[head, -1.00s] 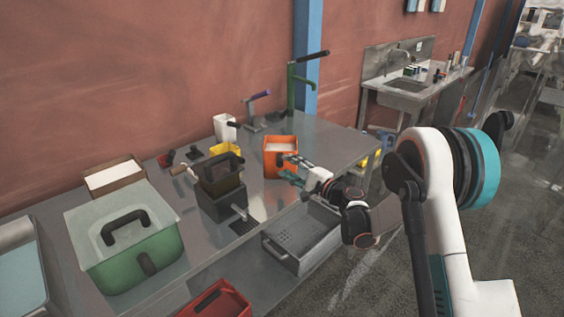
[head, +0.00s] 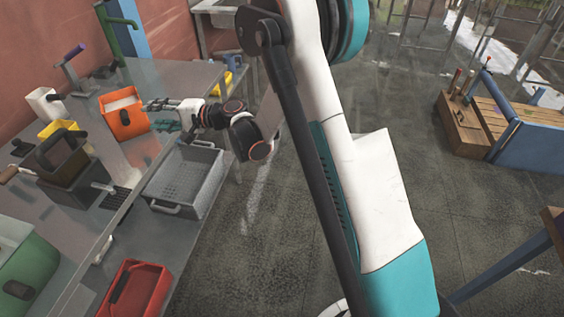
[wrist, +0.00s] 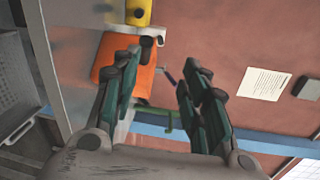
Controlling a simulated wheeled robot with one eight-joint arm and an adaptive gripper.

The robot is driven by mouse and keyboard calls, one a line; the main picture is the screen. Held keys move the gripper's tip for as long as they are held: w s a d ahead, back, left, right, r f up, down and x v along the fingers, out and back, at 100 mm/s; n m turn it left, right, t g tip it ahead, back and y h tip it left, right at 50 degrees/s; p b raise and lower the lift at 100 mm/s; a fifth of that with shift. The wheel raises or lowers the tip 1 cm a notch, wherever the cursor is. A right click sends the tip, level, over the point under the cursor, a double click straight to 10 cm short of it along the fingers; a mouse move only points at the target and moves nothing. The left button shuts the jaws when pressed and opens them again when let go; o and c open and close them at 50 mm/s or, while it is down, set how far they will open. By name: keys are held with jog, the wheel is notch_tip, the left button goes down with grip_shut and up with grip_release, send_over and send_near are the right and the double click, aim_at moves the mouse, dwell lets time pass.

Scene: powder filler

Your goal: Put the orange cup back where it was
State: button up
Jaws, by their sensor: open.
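The orange cup (head: 117,124), a box-like orange container with pale contents and a dark handle, stands upright on the steel bench (head: 185,80). My gripper (head: 156,115) is open and empty at the cup's right side in the head view. Its fingertips look close to the cup; whether they touch it I cannot tell. In the wrist view the orange cup (wrist: 132,78) shows behind and beside the left finger, not clearly between the fingers of my gripper (wrist: 163,65).
A grey perforated basket (head: 190,178) sits below the bench's front edge, with a red bin (head: 145,290) nearer. A dark box (head: 62,155), a yellow container (head: 55,128) and a white container (head: 43,103) stand left of the cup. A green tap (head: 112,35) rises behind.

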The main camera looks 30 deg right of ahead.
jog(key=s+d+r+n+g+h, duration=0.1)
jog(key=s+d+r+n+h, duration=0.15)
jog(key=s+r, duration=0.4)
jog(key=s+d+n+h, duration=0.2)
jog(key=s+d, duration=0.4)
jog(key=s, duration=0.4)
jog(key=s+d+n+g+h, duration=0.1)
jog(key=s+d+h, duration=0.4)
jog(key=s, duration=0.6)
jog(key=s+d+n+g+h, duration=0.1)
jog(key=s+d+n+h, duration=0.2)
jog(key=s+d, duration=0.5)
jog(key=s+h, duration=0.1)
jog(key=s, duration=0.2)
jog(key=shift+s+d+f, duration=0.25)
jog(key=shift+d, duration=0.15)
